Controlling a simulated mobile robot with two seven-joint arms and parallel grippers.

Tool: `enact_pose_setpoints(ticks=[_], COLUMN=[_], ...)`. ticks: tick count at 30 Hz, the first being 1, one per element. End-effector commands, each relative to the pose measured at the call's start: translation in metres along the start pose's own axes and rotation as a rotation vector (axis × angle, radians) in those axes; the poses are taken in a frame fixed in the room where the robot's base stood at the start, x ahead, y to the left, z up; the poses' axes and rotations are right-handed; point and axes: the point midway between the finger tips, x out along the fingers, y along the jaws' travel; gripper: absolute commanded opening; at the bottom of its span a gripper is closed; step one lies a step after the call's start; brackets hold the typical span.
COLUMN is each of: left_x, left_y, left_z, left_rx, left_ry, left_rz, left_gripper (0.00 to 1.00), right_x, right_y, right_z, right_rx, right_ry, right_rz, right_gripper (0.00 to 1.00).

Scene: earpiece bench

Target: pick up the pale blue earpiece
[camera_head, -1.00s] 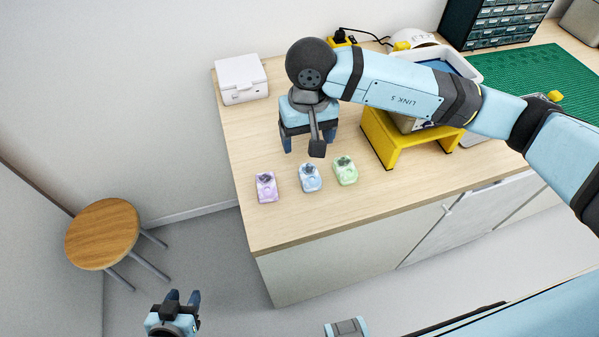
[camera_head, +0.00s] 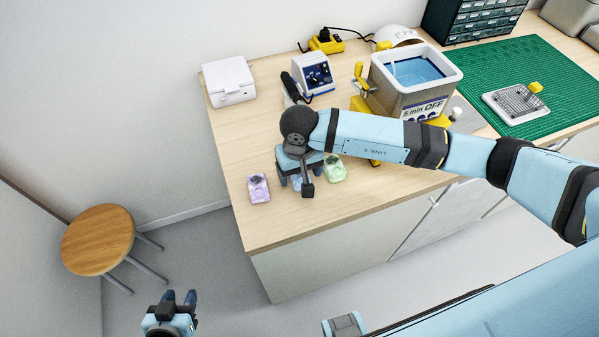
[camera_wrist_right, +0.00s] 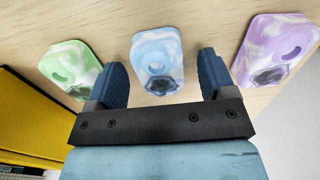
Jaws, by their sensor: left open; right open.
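The pale blue earpiece (camera_wrist_right: 157,55) lies on the bench in the right wrist view, between the lilac and green ones. In the head view only a small part of the pale blue earpiece (camera_head: 297,184) shows under my right gripper. My right gripper (camera_wrist_right: 157,75) is open, with one dark blue finger on each side of the pale blue earpiece; I cannot tell how high above the bench the fingertips are. In the head view my right gripper (camera_head: 297,181) points down over it. My left gripper (camera_head: 179,297) is open and empty, away from the bench over the floor.
A lilac earpiece (camera_head: 259,188) and a green earpiece (camera_head: 335,169) flank the blue one closely. A white box (camera_head: 229,81) stands at the back left. The bench's (camera_head: 232,140) left part is clear.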

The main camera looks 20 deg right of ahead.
Motion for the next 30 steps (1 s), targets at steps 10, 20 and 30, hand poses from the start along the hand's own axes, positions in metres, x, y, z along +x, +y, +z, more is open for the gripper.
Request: enact_pose_setpoints(ticks=[10, 20, 30], left_x=[0.000, 0.000, 0.001], left_y=[0.000, 0.000, 0.000], left_z=[-0.001, -0.001, 0.000], left_rx=[0.001, 0.001, 0.001], left_ry=[0.001, 0.001, 0.001], left_rz=[0.000, 0.000, 0.000], left_gripper=[0.43, 0.43, 0.43], right_x=[0.007, 0.007, -0.004], right_y=[0.000, 0.000, 0.000], right_z=[0.000, 0.000, -0.001], right_rx=[0.000, 0.000, 0.000], right_ry=[0.001, 0.001, 0.003], right_rz=[0.000, 0.000, 0.000], right_gripper=[0.70, 0.22, 0.22])
